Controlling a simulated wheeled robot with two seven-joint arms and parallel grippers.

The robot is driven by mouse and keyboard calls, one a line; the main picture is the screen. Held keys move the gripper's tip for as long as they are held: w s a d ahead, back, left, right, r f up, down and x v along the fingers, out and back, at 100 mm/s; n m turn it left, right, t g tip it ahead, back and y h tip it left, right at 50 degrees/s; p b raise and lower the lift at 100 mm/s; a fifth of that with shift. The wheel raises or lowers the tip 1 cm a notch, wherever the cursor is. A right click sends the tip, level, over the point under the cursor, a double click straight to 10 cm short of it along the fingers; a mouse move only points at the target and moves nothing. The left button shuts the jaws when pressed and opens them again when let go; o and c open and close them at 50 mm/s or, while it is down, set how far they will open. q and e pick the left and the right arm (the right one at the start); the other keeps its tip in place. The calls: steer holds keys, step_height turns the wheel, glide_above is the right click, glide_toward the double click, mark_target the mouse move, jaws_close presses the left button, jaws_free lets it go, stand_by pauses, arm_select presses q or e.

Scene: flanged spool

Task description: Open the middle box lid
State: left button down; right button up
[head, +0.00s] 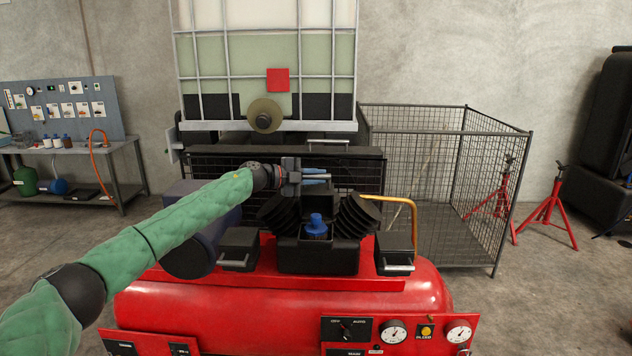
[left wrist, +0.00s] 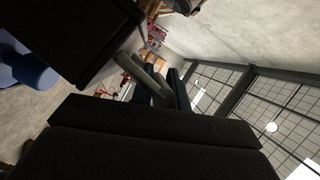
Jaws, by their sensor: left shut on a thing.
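The middle box (head: 318,260) is black and sits on top of the red compressor. Its top is open, and a blue flanged spool (head: 316,225) shows in its opening. The black lid (head: 342,205) stands raised behind the opening. My left gripper (head: 318,176) is at the lid's upper edge, shut on the lid's grey handle. In the left wrist view my fingers (left wrist: 165,88) close around the grey handle (left wrist: 133,68), beside the dark lid (left wrist: 70,35). The blue spool shows at the left there (left wrist: 30,68). My right gripper is not in view.
Closed black boxes with handles stand left (head: 238,248) and right (head: 394,253) of the middle box. Black finned cylinders and an orange pipe (head: 400,200) are close by. The red tank (head: 280,312) lies below; a mesh cage (head: 430,190) stands behind right.

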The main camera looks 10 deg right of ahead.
arm_select(q)
steer(key=shift+w+d+n+y, duration=0.15)
steer(key=shift+w+n, duration=0.15)
steer(key=shift+w, duration=0.25)
steer(key=shift+w+d+n+y, duration=0.15)
steer(key=shift+w+n, duration=0.15)
steer(key=shift+w, duration=0.35)
steer(key=shift+w+d+f, duration=0.1)
steer(key=shift+w+d, duration=0.05)
steer(key=shift+w, duration=0.1)
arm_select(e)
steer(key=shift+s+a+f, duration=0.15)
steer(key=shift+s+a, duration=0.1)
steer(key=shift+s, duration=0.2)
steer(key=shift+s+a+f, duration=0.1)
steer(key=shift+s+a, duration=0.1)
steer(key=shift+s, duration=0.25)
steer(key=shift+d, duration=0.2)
